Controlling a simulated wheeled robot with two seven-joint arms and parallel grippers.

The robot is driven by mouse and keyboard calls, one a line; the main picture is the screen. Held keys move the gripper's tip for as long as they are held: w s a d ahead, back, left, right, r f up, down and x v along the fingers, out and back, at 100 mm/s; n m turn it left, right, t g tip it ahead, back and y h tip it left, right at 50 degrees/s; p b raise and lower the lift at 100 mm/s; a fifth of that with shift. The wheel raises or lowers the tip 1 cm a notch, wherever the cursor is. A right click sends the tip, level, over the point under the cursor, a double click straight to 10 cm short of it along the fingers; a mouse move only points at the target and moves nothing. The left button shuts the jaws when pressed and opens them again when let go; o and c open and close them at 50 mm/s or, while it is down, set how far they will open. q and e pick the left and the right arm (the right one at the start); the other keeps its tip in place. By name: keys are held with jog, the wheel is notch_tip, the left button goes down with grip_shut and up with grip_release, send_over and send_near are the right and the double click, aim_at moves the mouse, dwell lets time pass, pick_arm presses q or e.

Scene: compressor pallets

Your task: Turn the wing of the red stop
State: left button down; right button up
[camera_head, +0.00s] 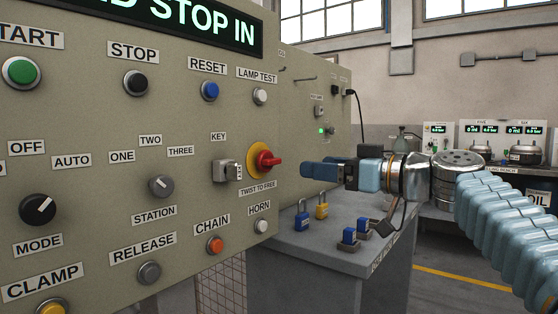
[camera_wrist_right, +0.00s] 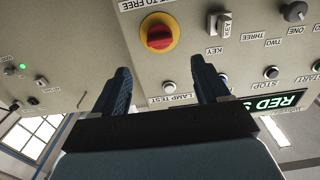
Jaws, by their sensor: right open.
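The red stop (camera_head: 264,161) is a red mushroom knob with a wing on a yellow collar, on the panel's right part above the label "TWIST TO FREE". It also shows in the right wrist view (camera_wrist_right: 159,36), upside down, beyond the fingertips. My right gripper (camera_head: 306,169) is just right of the red stop, apart from it, fingers pointing at the panel. In the right wrist view its two dark blue fingers (camera_wrist_right: 160,78) stand apart with nothing between them. My left gripper is in neither view.
A key switch (camera_head: 228,171) sits just left of the stop, and the horn button (camera_head: 261,226) below it. The lamp test button (camera_head: 260,96) is above. A grey bench (camera_head: 330,250) with blue and yellow padlocks stands below my right gripper.

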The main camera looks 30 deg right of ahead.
aim_at(276, 163)
jog(key=p+x, duration=0.2)
jog(key=x, duration=0.8)
jog(key=shift+w+p, duration=0.1)
jog(key=shift+p, duration=0.2)
